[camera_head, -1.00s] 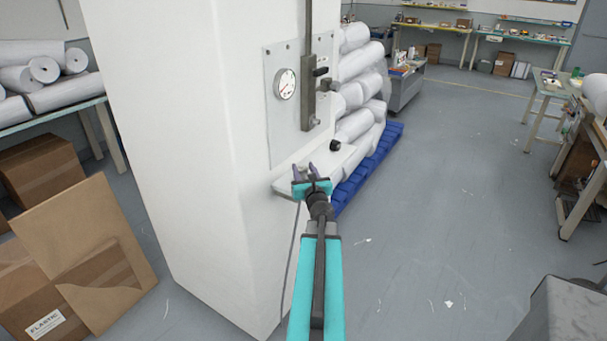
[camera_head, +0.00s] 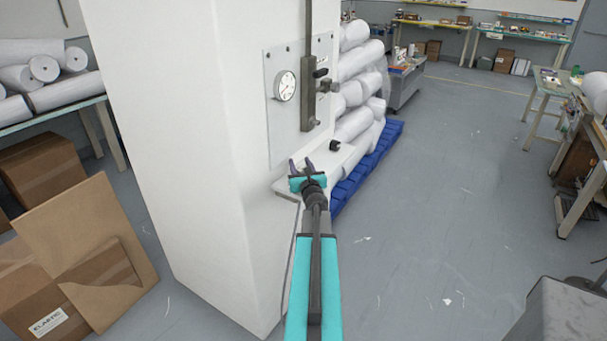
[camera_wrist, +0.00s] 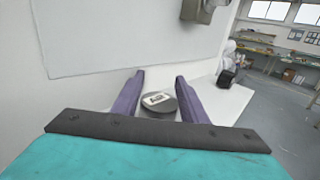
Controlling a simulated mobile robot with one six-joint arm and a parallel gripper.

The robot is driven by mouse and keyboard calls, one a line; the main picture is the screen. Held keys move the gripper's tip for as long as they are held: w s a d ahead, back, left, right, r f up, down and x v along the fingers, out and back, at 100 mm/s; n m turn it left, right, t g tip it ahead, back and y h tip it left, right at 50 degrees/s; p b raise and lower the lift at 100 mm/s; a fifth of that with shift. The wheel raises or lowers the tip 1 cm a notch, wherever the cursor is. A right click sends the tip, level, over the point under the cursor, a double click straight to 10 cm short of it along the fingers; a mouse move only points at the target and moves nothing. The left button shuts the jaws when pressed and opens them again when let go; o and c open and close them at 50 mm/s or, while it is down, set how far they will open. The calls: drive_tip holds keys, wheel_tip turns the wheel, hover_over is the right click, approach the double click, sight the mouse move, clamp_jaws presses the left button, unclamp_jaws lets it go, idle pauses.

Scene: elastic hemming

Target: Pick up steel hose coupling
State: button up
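My gripper (camera_head: 300,162) is open above the white shelf (camera_head: 283,188) on the white machine column. In the wrist view its two purple fingers stand apart, and my gripper (camera_wrist: 160,76) has nothing pinched. A small round grey piece with a pale, dark-marked top, which looks like the steel hose coupling (camera_wrist: 158,103), shows between the fingers. It appears to rest on the shelf, apart from both fingers. Its lower edge is partly hidden by the gripper body. In the head view it is hidden by my gripper or too small to make out.
A black knob-like object (camera_head: 335,146) sits farther along the shelf and also shows in the wrist view (camera_wrist: 226,77). The column's panel with a gauge (camera_head: 285,86) rises beside the shelf. White rolls (camera_head: 355,125) lie stacked behind on a blue pallet (camera_head: 350,190). Open floor lies right.

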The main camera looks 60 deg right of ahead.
idle(0.4)
drive_tip(key=c, duration=0.7)
drive_tip(key=shift+r, duration=0.1)
